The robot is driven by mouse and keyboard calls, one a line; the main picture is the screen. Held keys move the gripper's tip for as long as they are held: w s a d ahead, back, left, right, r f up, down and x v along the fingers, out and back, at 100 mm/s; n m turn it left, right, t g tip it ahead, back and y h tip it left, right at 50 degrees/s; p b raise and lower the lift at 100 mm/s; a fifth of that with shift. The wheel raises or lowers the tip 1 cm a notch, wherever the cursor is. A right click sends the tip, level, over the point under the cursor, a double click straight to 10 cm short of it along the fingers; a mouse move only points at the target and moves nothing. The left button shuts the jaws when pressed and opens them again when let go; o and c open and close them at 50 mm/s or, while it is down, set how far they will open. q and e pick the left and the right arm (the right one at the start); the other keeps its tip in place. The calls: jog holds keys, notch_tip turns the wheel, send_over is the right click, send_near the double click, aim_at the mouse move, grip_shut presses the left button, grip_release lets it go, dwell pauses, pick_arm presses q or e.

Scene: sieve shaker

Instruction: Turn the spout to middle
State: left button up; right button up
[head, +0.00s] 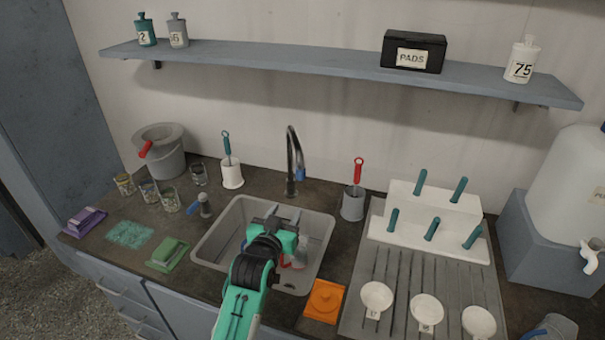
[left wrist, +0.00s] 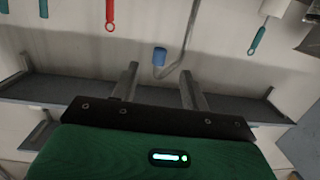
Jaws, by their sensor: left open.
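The spout (head: 290,150) is a dark gooseneck tap behind the sink (head: 212,240), with a blue tip (head: 300,174). Its tip hangs toward the front, slightly right of the upright pipe. My left gripper (head: 283,214) is over the sink, in front of and below the spout, fingers apart and empty. In the left wrist view, the spout (left wrist: 186,62) and blue tip (left wrist: 160,56) show beyond the gap between the open fingers (left wrist: 159,83), apart from them. My right gripper is not in view.
A red-handled brush in a grey holder (head: 352,205) stands right of the spout, a teal brush in a white holder (head: 232,176) left. Right of the sink are an orange item (head: 324,300) and a rack (head: 420,215). A shelf (head: 330,68) runs above.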

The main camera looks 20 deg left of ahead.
aim_at(299, 175)
pick_arm(q)
jog(key=shift+t, duration=0.5)
jog(key=w+p, duration=0.1)
jog(key=w, duration=0.4)
jog(key=w+r+p, duration=0.1)
jog(key=w, duration=0.4)
jog(key=w+r+p, duration=0.1)
jog(key=w, duration=0.4)
jog(key=shift+a+r, duration=0.25)
jog(key=shift+c, duration=0.3)
grip_shut()
